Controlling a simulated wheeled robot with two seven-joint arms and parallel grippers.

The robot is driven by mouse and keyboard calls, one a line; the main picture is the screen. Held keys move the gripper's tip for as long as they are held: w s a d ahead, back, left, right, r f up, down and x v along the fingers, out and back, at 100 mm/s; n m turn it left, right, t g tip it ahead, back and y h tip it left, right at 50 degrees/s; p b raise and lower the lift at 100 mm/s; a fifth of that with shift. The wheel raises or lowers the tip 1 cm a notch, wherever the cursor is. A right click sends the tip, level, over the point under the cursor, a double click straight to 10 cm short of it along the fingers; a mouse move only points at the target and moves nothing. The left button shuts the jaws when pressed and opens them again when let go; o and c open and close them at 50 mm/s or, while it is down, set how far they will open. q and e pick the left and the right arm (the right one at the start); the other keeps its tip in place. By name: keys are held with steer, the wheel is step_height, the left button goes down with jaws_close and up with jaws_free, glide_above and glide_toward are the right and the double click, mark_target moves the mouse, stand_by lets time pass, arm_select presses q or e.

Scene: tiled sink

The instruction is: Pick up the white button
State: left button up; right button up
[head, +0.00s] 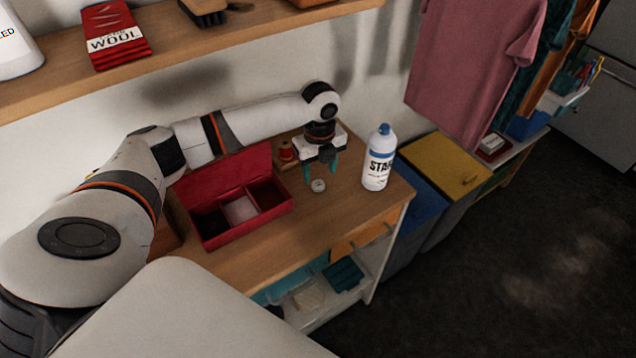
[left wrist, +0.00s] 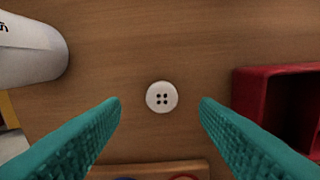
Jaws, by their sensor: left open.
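The white button (head: 318,185) lies flat on the wooden tabletop, between a red box and a spray can. In the left wrist view the round button (left wrist: 161,97) shows several holes and sits between the two teal fingers. My left gripper (head: 321,172) is open and empty, pointing down above the button; its fingers also frame the button in the left wrist view (left wrist: 160,108). They do not appear to touch it. My right gripper is not in view.
The open red compartment box (head: 270,218) stands left of the button. The white starch can (head: 378,165) stands close on its right. A thread spool (head: 286,152) stands behind. A wall shelf (head: 180,50) runs above. The tabletop in front is clear.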

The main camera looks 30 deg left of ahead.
mark_target(319, 185)
arm_select(q)
steer(key=f, duration=0.1)
steer(key=f+p, duration=0.1)
steer(key=f, duration=0.1)
steer(key=shift+s+f, duration=0.2)
steer(key=shift+f, duration=0.45)
steer(key=shift+w, duration=0.1)
steer(key=shift+c, duration=0.3)
steer(key=c, duration=0.9)
steer(key=shift+c, duration=0.5)
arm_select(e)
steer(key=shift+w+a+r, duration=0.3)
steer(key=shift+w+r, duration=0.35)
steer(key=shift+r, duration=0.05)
